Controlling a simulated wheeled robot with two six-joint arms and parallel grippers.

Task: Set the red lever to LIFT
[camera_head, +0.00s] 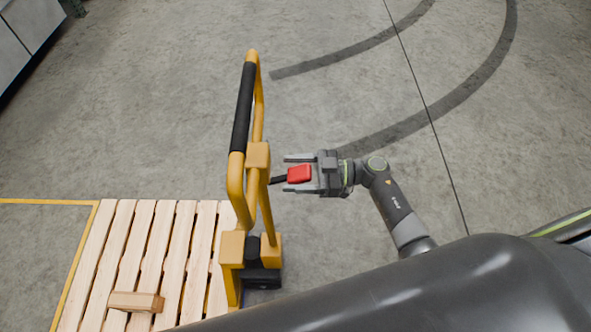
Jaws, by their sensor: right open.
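The red lever (299,174) is a red grip on a short dark stem, sticking out to the right from the yellow handle frame (258,156) of a pallet truck. My right gripper (300,173) is open, its two fingers pointing left, one on the far side and one on the near side of the red grip. The grip lies between the fingers in this view; I cannot tell whether either touches it. No LIFT marking can be read. My left gripper is not in view.
A wooden pallet (145,225) lies at the lower left with a small wooden block (136,302) on it. A yellow floor line (75,265) runs beside it. A grey cabinet (30,25) stands at the upper left. Concrete floor beyond the handle is clear.

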